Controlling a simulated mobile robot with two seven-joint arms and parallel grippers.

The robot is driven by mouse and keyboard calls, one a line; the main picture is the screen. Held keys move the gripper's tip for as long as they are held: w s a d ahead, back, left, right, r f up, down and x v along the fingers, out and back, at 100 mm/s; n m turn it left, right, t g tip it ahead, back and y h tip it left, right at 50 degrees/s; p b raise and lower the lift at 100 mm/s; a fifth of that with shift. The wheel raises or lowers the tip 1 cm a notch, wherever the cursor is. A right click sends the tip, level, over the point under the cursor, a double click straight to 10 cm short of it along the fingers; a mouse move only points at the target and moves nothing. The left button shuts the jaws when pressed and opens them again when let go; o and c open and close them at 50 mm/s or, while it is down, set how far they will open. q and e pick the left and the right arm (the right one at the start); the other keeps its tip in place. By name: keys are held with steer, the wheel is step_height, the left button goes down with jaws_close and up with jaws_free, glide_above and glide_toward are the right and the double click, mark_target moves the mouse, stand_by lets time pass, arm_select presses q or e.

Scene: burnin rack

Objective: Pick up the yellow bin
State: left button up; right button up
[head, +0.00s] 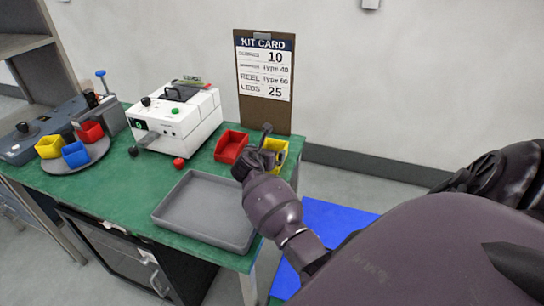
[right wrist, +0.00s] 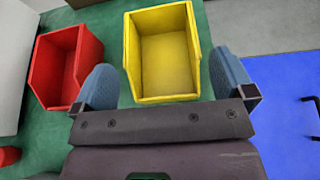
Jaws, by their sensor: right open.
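A yellow bin (head: 275,149) stands on the green table top near its right edge, partly hidden behind my right gripper in the head view. In the right wrist view the yellow bin (right wrist: 166,60) is empty and open-topped. My right gripper (right wrist: 162,82) is open, with one blue-grey finger to the left of the bin's near end and the other to its right. A second, smaller yellow bin (head: 49,147) sits on a round grey tray at the left. My left gripper is not in view.
A red bin (head: 231,146) stands just left of the yellow bin; it also shows in the right wrist view (right wrist: 66,66). A grey tray (head: 206,211) lies in front. A kit card clipboard (head: 264,110) stands behind. A white machine (head: 178,118) is farther left.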

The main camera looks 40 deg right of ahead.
mark_target(275, 144)
steer(key=shift+f+b+x, duration=0.2)
steer(key=shift+b+x, duration=0.3)
steer(key=shift+x, duration=2.3)
steer(key=shift+a, duration=0.1)
steer(key=c, duration=0.7)
steer(key=shift+o, duration=0.2)
steer(key=shift+r, duration=0.15)
